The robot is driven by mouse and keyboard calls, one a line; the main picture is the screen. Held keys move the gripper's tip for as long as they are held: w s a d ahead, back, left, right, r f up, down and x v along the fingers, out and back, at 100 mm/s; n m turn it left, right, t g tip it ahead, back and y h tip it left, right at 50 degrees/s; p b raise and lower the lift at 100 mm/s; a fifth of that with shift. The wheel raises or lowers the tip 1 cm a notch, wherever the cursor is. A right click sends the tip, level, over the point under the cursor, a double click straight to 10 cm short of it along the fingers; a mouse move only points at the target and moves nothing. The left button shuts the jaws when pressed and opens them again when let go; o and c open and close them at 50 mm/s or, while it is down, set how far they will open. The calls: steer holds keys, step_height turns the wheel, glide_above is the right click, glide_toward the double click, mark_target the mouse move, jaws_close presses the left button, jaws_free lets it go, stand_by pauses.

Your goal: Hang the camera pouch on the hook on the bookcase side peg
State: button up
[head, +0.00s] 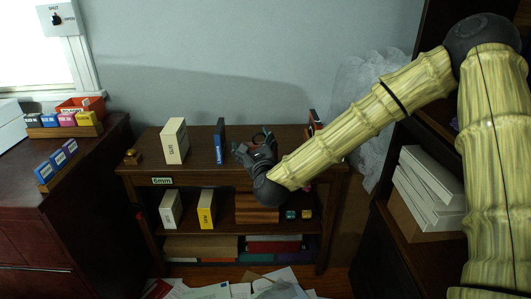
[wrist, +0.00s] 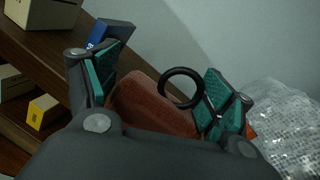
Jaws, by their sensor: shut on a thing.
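The camera pouch (wrist: 152,102) is reddish brown with a black ring (wrist: 182,88) at its top. In the wrist view it sits between the teal-padded fingers of my gripper (wrist: 160,92), which is shut on it. In the head view my gripper (head: 258,147) is over the top of the low dark wood bookcase (head: 202,140), right of the blue box. The pouch is mostly hidden there by the gripper. I cannot make out the hook or side peg in either view.
On the bookcase top stand a cream box (head: 174,141) and a blue box (head: 220,143). Lower shelves hold more boxes and books. Bubble wrap (head: 362,95) is at the right by the wall. A tall dark shelf with white boxes (head: 430,190) stands at right. Papers lie in front.

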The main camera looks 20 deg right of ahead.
steer(key=w+d+f, duration=0.1)
steer(key=w+d, duration=0.1)
steer(key=w, duration=0.2)
steer(key=w+d+f+b, duration=0.1)
steer(key=w+d+f, duration=0.1)
steer(key=w, duration=0.3)
steer(key=w+d+f, duration=0.1)
steer(key=w+d, duration=0.1)
steer(key=w, duration=0.3)
steer(key=shift+w+d+f+b, duration=0.25)
steer(key=shift+d+f+b, duration=0.05)
steer(key=shift+f+b, duration=0.1)
steer(key=shift+r, duration=0.1)
steer(key=o, duration=1.3)
steer(key=shift+c, duration=0.2)
steer(key=shift+s+f, duration=0.15)
steer(key=shift+f, duration=0.05)
